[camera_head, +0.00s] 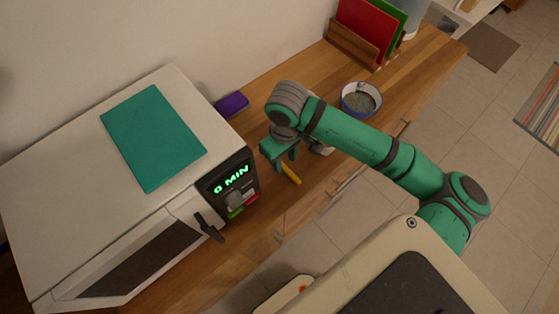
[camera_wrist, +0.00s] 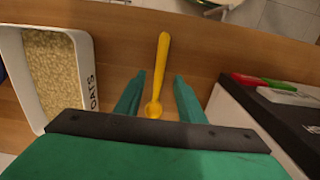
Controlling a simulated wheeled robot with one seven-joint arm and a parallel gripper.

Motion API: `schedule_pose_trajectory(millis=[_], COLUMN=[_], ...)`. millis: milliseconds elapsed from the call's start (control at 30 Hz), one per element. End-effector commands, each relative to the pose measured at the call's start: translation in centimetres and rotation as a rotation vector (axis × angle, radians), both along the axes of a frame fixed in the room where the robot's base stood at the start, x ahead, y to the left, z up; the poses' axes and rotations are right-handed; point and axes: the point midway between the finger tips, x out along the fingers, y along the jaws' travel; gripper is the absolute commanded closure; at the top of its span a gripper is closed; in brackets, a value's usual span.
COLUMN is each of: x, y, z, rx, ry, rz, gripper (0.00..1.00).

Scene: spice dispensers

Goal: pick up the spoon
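The yellow spoon (camera_wrist: 162,68) lies on the wooden counter. In the wrist view its handle points up and its bowl is at the bottom, between my fingers. In the head view only part of the spoon (camera_head: 291,174) shows below my gripper (camera_head: 281,160). My gripper is open in the wrist view (camera_wrist: 158,93), with one green finger on each side of the spoon and a gap on both sides. I cannot tell exactly how high the fingertips are above the counter.
The microwave (camera_head: 235,170) stands left of my gripper in the head view. A white oats container (camera_wrist: 80,70) is beside the spoon in the wrist view. A bowl (camera_head: 361,99), a purple sponge-like block (camera_head: 232,104) and a wooden rack (camera_head: 352,43) are on the counter (camera_head: 330,190).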

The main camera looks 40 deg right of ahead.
Motion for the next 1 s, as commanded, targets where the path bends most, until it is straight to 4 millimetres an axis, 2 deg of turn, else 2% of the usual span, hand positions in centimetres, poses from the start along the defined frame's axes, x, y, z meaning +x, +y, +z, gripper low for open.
schedule_pose_trajectory(millis=[100,200,467,500,633,1000], x=[-0.2,-0.2,-0.1,-0.1,-0.1,-0.1], y=[-0.1,-0.2,-0.2,-0.2,-0.2,-0.2], z=[-1.6,-2.5,-2.7,-2.7,-2.7,-2.6], rx=[0.002,0.000,0.000,0.000,0.000,-0.001], ry=[0.001,0.000,0.000,0.000,0.000,-0.001], rz=[-0.002,-0.001,0.000,0.000,0.000,0.000], gripper=[0.64,0.64,0.64,0.69,1.00,1.00])
